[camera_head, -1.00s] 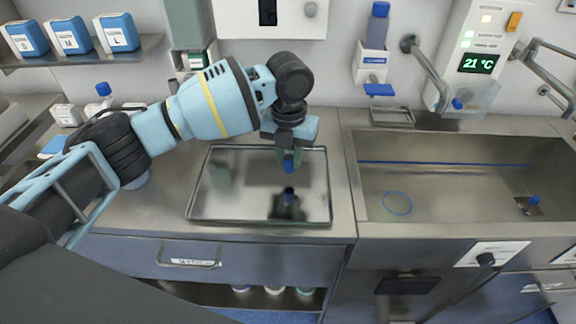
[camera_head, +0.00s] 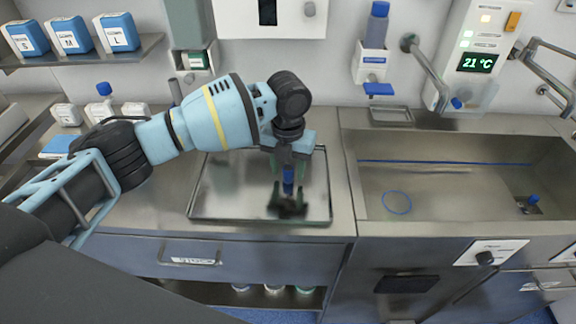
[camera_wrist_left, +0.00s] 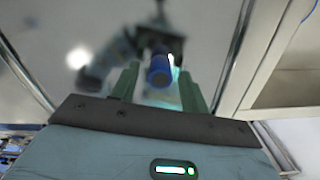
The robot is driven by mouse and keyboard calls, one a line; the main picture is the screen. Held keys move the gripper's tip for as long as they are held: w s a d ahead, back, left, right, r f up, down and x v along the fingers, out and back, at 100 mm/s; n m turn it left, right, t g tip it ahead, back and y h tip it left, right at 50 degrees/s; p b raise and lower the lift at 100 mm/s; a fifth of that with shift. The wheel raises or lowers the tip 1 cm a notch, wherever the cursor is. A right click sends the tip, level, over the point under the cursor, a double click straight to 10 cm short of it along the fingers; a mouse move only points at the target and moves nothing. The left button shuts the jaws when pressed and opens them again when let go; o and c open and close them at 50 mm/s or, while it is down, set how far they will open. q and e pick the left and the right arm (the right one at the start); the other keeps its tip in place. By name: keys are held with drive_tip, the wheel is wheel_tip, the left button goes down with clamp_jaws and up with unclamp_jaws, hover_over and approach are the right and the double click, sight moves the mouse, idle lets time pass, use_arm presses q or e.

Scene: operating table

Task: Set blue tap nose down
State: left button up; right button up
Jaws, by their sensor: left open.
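The blue tap (camera_head: 288,176) is upright on the shiny tray (camera_head: 212,203), its mirror image directly below it. My left gripper (camera_head: 288,170) points down over the tray with its fingers open, one on each side of the tap. In the left wrist view the tap (camera_wrist_left: 160,72) shows as a round blue end between the two spread green fingertips (camera_wrist_left: 160,80). Which end of the tap faces down is too small to tell. My right gripper is not in view.
The sink basin (camera_head: 440,186) lies right of the tray, with a blue ring (camera_head: 397,202) in it and a blue-topped piece (camera_head: 533,201) at its right. Blue boxes (camera_head: 72,35) stand on the upper left shelf. The tray is otherwise clear.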

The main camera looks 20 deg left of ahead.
sight(288, 169)
use_arm(q)
wheel_tip(288, 169, up, 12)
drive_tip(key=shift+r, duration=0.15)
idle(0.5)
idle(0.3)
